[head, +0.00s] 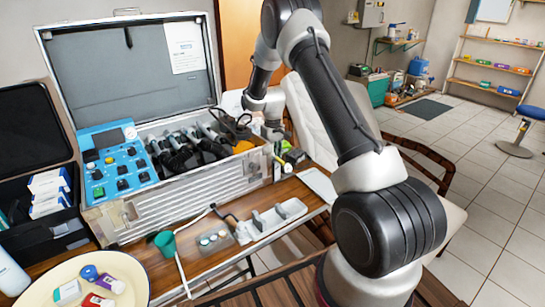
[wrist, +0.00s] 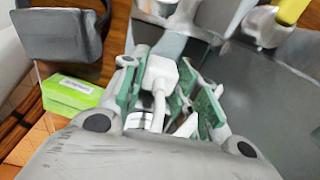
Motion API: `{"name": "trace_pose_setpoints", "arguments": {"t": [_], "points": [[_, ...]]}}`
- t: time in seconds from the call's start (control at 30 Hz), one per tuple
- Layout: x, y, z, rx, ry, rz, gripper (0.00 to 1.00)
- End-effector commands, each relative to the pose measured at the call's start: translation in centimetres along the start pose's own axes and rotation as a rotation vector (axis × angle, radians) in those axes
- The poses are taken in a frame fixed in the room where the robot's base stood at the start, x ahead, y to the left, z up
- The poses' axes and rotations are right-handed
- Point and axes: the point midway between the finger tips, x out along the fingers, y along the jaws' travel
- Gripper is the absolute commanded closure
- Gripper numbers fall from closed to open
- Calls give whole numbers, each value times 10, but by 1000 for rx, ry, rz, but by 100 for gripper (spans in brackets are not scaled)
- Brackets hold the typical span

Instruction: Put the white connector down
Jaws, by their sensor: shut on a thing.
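The white connector (wrist: 158,80) sits between the green-padded fingers of my gripper (wrist: 158,68) in the wrist view, and a white cable runs from it toward the camera. My gripper is shut on it. In the head view my gripper (head: 274,133) is small, at the right end of the open metal case (head: 195,198). The connector cannot be made out there. What lies directly below the connector is mostly hidden by the fingers.
A green box (wrist: 72,95) lies on the wood left of my gripper, beside a dark object (wrist: 62,35). Grey metal surfaces are close on the right. The case holds a blue control panel (head: 108,165) and black tools. A white tray (head: 270,221) lies in front.

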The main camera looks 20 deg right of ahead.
Motion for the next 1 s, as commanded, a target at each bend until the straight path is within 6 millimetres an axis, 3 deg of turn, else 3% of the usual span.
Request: {"name": "trace_pose_setpoints", "arguments": {"t": [0.13, 0.17, 0.27, 0.67, 0.77, 1.0], "points": [[3, 0, 0, 0, -1, 0, 93], [3, 0, 0, 0, -1, 0, 66], [3, 0, 0, 0, -1, 0, 48], [-3, 0, 0, 0, 1, 0, 48], [-18, 0, -1, 0, 3, 1, 48], [-72, 0, -1, 0, 4, 1, 48]]}}
